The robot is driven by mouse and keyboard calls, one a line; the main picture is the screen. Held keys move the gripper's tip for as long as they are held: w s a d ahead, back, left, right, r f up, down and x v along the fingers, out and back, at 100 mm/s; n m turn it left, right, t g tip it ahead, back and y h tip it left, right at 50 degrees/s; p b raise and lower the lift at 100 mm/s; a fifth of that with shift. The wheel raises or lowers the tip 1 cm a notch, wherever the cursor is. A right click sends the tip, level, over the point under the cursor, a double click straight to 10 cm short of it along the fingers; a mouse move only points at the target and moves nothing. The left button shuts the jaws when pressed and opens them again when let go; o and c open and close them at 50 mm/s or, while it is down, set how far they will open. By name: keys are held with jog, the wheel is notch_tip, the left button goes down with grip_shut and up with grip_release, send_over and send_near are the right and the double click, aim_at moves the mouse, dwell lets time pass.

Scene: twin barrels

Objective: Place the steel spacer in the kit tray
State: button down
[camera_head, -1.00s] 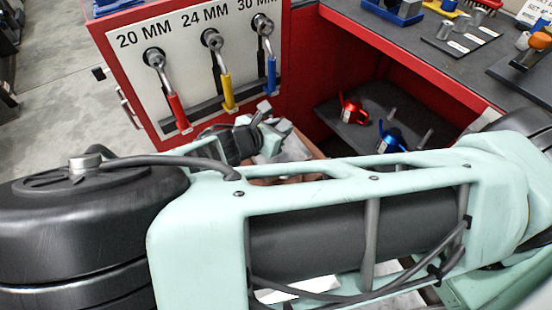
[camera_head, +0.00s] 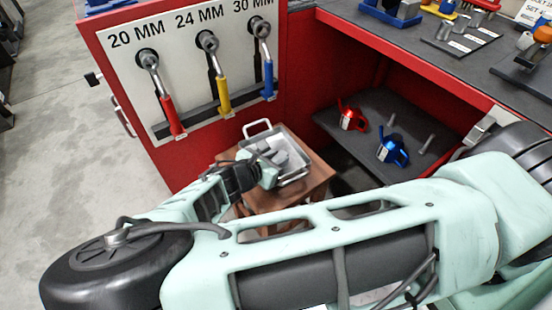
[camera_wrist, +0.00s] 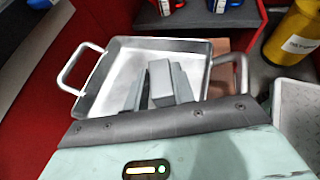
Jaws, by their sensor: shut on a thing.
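The kit tray is a shallow metal tray with two loop handles, in the wrist view (camera_wrist: 105,78) and beyond my arm in the head view (camera_head: 298,176). My gripper (camera_wrist: 158,88) reaches over the tray from the near side; it also shows in the head view (camera_head: 276,160). It is shut on a grey block-like piece, which looks like the steel spacer (camera_wrist: 160,76). The piece appears over the tray's inside; I cannot tell whether it touches the floor. The visible part of the tray floor looks bare. My gripper hides the near side.
The tray stands on a brown stool (camera_head: 318,178) beside a red cabinet (camera_head: 297,90) with hanging wrenches. A yellow cylinder (camera_wrist: 294,36) stands right of the tray.

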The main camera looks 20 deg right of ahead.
jog(key=c, duration=1.2)
grip_release()
jog(key=shift+o, duration=0.2)
jog(key=shift+r, duration=0.1)
jog(key=p+v, duration=0.3)
jog(key=v, duration=0.9)
jog(key=s+d+r+m+g+y, duration=0.1)
jog(key=s+r+m+g+y, duration=0.4)
jog(key=s+m+g, duration=0.25)
jog(key=s+d+r+m+y, duration=0.1)
jog(key=s+r+m+y, duration=0.2)
jog(key=r, duration=0.6)
jog(key=s+d+r+m+t+y, duration=0.1)
jog(key=s+r+m+y, duration=0.3)
jog(key=r, duration=0.5)
jog(key=shift+s+d+m, duration=0.5)
jog(key=shift+s+m, duration=0.25)
